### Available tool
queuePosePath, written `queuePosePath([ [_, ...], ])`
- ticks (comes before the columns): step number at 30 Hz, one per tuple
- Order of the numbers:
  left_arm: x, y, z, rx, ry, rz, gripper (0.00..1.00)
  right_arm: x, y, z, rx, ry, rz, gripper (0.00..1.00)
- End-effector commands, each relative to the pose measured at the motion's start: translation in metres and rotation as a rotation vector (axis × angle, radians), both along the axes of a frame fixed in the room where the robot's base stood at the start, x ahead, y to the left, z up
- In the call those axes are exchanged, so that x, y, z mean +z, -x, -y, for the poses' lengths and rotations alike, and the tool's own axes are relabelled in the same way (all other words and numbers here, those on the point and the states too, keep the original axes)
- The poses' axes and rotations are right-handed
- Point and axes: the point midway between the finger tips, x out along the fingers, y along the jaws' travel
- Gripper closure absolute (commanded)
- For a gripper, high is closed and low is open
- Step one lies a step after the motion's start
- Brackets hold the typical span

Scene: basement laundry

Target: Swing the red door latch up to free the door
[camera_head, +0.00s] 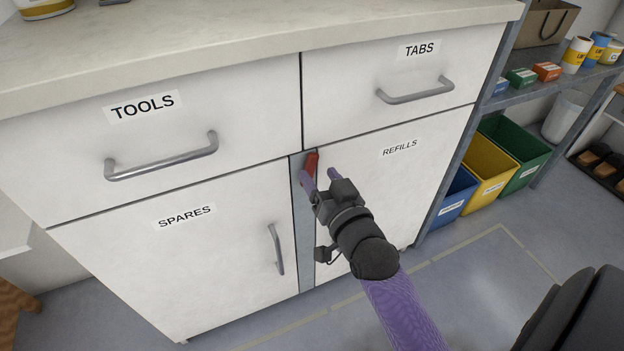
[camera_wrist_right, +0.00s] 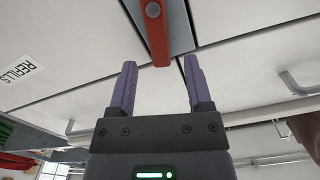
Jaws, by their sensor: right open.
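The red door latch (camera_head: 312,161) is a short bar on the grey upright strip (camera_head: 303,230) between the SPARES door (camera_head: 190,260) and the REFILLS door (camera_head: 410,180). In the right wrist view the latch (camera_wrist_right: 158,38) shows a round grey bolt, and its free end points toward the drawers. It looks roughly upright. My right gripper (camera_head: 320,177) is open at the latch, with purple fingers. In the wrist view the latch's end lies between the two fingertips (camera_wrist_right: 160,68), with a gap on each side. Its lower part is hidden in the head view. My left gripper is out of view.
Above the doors are the TOOLS drawer (camera_head: 60,150) and TABS drawer (camera_head: 340,90), with protruding handles. The SPARES door handle (camera_head: 276,250) stands left of my right arm. Coloured bins (camera_head: 490,170) and a shelf are at the right. The floor in front is clear.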

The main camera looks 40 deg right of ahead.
Motion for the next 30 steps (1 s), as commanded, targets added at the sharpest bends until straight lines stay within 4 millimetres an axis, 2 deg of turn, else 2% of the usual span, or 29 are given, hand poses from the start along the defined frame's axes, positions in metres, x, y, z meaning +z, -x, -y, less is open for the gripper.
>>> queuePosePath([
  [1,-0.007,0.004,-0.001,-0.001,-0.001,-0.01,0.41,-0.006,-0.008,0.002,0.0,0.001,-0.001,0.35],
  [4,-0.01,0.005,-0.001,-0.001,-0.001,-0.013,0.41,-0.003,-0.018,0.004,0.0,0.002,-0.001,0.35],
  [13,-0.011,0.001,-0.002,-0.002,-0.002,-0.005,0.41,0.0,-0.022,0.005,0.001,0.001,-0.002,0.35],
  [14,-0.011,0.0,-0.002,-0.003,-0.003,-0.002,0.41,0.0,-0.022,0.005,0.001,0.001,-0.002,0.4],
  [22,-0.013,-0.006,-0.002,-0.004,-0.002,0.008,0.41,0.0,-0.021,0.005,0.001,0.0,-0.003,0.97],
  [23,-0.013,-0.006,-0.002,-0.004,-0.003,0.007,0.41,0.0,-0.021,0.005,0.001,0.0,-0.003,1.0],
  [28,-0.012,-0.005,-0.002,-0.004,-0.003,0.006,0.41,0.0,-0.021,0.005,0.001,0.003,-0.004,1.0],
  [30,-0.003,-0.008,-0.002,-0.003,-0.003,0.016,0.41,0.006,-0.022,0.003,0.0,0.047,-0.011,1.0],
])
